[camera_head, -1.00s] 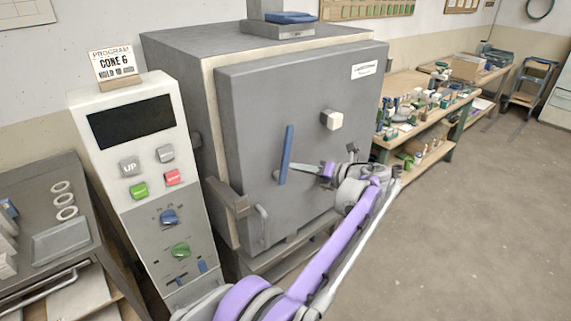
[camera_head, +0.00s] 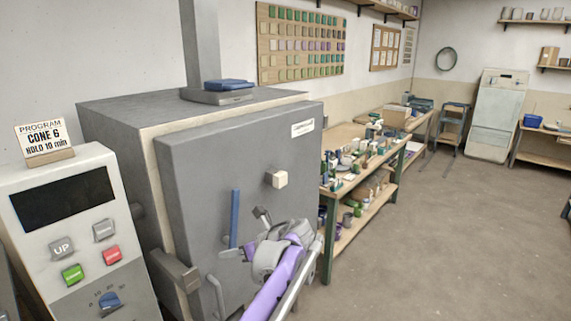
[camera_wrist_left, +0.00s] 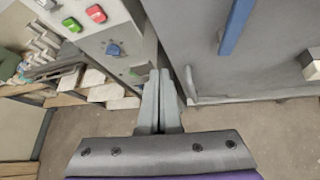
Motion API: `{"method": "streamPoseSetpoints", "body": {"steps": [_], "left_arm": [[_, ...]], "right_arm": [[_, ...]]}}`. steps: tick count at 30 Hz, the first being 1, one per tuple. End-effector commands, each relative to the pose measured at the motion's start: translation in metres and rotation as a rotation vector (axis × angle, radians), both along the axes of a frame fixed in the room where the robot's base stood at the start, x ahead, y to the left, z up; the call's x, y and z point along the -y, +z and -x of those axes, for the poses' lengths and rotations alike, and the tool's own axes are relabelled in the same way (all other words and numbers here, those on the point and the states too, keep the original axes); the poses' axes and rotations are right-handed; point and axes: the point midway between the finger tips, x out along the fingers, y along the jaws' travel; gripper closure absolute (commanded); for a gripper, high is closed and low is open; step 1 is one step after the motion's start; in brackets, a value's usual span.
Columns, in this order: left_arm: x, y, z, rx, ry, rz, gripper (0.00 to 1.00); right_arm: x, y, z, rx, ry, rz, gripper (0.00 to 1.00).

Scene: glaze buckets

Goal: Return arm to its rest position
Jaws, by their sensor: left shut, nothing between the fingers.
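My left gripper (camera_head: 226,253) is in front of the grey kiln door (camera_head: 200,170), close to the lower end of the blue handle bar (camera_head: 235,218). In the left wrist view the two fingers of my left gripper (camera_wrist_left: 160,82) lie together with nothing between them. They point toward the gap between the control panel (camera_wrist_left: 115,40) and the kiln door (camera_wrist_left: 200,60). I cannot tell whether the fingers touch the door. My purple left arm rises from the bottom of the head view. My right gripper is not in view.
The control panel (camera_head: 75,220) with its buttons stands left of the kiln. A latch bracket (camera_head: 175,270) juts out at the door's left edge. A workbench (camera_head: 345,182) crowded with small jars is to the right of the kiln. The floor (camera_head: 440,240) at the right is clear.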

Motion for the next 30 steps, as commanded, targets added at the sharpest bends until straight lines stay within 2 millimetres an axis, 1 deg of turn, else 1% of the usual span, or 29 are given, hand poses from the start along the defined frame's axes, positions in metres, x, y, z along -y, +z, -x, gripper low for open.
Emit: {"method": "streamPoseSetpoints", "body": {"steps": [1, 2, 3, 5, 6, 8, 9, 11, 12, 13, 15, 17, 18, 21, 24, 27, 30], "left_arm": [[-0.014, -0.004, 0.021, 0.067, 0.060, 0.095, 1.00], [-0.020, -0.008, 0.032, 0.112, 0.099, 0.157, 1.00], [-0.027, -0.013, 0.048, 0.172, 0.157, 0.239, 1.00], [-0.035, -0.023, 0.073, 0.260, 0.251, 0.362, 1.00], [-0.040, -0.029, 0.090, 0.319, 0.319, 0.443, 1.00], [-0.045, -0.040, 0.116, 0.407, 0.428, 0.561, 1.00], [-0.047, -0.048, 0.134, 0.464, 0.506, 0.639, 1.00], [-0.050, -0.060, 0.161, 0.549, 0.630, 0.753, 1.00], [-0.050, -0.068, 0.179, 0.605, 0.718, 0.827, 1.00], [-0.050, -0.075, 0.192, 0.647, 0.784, 0.882, 1.00], [-0.048, -0.091, 0.223, 0.740, 0.950, 1.005, 1.00], [-0.045, -0.105, 0.248, 0.817, 1.102, 1.104, 1.00], [-0.042, -0.115, 0.264, 0.865, 1.201, 1.165, 1.00], [-0.034, -0.138, 0.297, 0.967, 1.442, 1.297, 1.00], [-0.027, -0.156, 0.321, 1.038, 1.638, 1.388, 1.00], [-0.022, -0.167, 0.334, 1.080, 1.770, 1.442, 1.00], [-0.019, -0.172, 0.340, 1.099, 1.835, 1.466, 1.00]], "right_arm": [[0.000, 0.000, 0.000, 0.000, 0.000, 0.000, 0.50], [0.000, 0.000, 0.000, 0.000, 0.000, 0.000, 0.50], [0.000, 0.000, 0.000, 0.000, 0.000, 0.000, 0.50], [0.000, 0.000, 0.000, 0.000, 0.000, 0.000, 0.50], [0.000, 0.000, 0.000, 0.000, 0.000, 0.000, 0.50], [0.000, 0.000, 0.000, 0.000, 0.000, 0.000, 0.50], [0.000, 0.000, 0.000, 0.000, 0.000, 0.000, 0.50], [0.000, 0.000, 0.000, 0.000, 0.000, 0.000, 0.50], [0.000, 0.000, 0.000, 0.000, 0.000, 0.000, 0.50], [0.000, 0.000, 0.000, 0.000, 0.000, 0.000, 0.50], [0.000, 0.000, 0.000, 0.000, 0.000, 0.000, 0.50], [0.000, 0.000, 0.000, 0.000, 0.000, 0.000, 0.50], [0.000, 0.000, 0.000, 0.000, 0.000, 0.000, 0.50], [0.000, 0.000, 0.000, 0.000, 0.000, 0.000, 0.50], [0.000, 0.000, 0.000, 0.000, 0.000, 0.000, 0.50], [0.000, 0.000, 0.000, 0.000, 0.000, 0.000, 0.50], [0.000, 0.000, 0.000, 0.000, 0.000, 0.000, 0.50]]}}
